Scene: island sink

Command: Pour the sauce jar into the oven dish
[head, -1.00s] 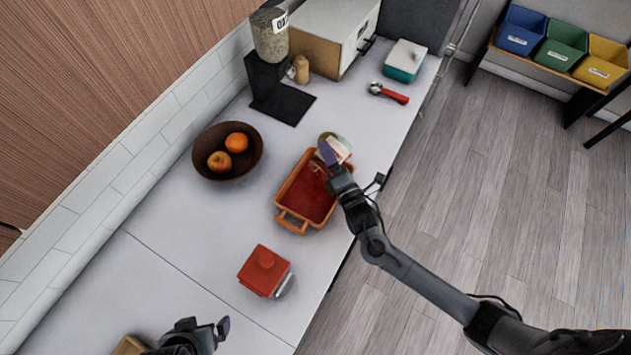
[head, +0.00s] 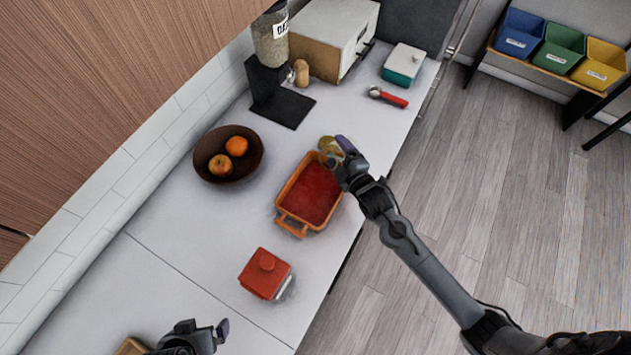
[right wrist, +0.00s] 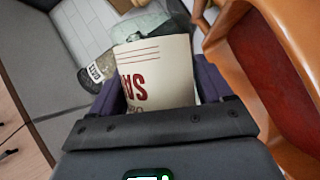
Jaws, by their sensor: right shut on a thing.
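The sauce jar (right wrist: 155,75) has a cream label with red lines and red lettering in the right wrist view. In the head view the jar (head: 329,150) shows as a small yellowish shape, partly hidden by my right gripper (head: 343,152). That gripper is shut on the jar at the dish's far end. The orange oven dish (head: 291,224) stands on the counter with red sauce (head: 312,194) spread over its bottom. Its brown-orange wall (right wrist: 235,50) is close beside the jar in the wrist view. My left gripper (head: 219,331) is low in the head view, away from the dish; its opening is unclear.
A red lidded container (head: 264,274) stands nearer than the dish. A dark fruit bowl (head: 207,138) is to its left. A red-handled scoop (head: 391,97), a teal-and-white box (head: 403,64) and a dispenser (head: 270,78) stand farther back. The counter between dish and bowl is clear.

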